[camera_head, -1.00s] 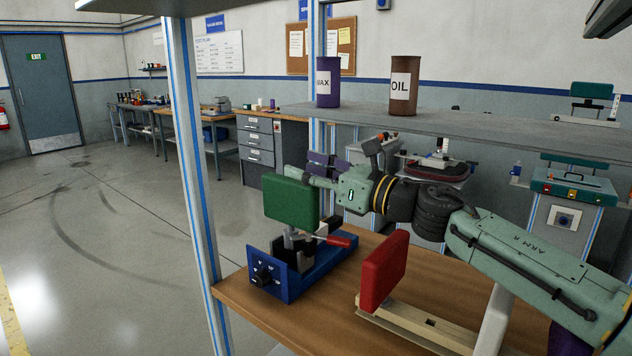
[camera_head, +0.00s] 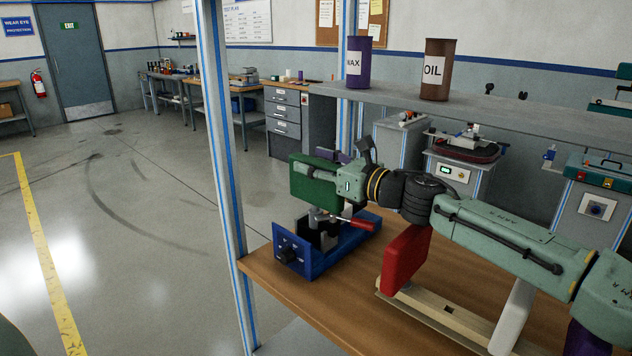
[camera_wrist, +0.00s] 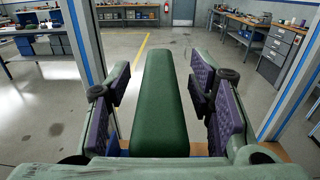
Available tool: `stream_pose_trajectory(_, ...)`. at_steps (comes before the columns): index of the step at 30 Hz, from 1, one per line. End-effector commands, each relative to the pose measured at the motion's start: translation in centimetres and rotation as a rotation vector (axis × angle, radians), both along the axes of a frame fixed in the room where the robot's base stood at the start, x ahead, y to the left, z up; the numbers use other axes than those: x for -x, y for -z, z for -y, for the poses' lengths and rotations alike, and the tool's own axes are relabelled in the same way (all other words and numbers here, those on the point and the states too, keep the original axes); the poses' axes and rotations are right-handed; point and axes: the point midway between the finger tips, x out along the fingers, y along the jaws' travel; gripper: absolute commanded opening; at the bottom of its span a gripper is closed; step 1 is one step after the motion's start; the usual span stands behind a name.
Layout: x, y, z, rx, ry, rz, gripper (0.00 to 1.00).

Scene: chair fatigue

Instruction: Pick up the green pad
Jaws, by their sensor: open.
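The green pad (camera_head: 318,192) stands upright on the blue fixture (camera_head: 318,250) near the left end of the wooden bench. In the wrist view the green pad (camera_wrist: 160,105) lies between the two purple finger pads of my gripper (camera_wrist: 160,95), with a gap on each side. My gripper (camera_head: 318,170) is open around the pad and reaches it from the right in the head view. Part of the pad is hidden behind my gripper there. A red-handled lever (camera_head: 355,223) sits on the fixture just below.
A red pad (camera_head: 405,258) stands on a wooden rail to the right, below my arm. A shelf with a purple WAX can (camera_head: 357,62) and a brown OIL can (camera_head: 437,70) is above and behind. A striped post (camera_head: 222,160) stands left of the fixture.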

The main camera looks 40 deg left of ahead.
Motion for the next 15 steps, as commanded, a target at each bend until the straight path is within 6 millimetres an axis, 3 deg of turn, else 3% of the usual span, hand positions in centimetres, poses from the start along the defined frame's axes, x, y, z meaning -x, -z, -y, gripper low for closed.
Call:
stream_pose_trajectory(3, 0.01, 0.01, 0.02, 0.000, 0.000, 0.000, 0.47)
stream_pose_trajectory(15, 0.03, 0.00, 0.04, 0.000, -0.001, 0.000, 0.20)
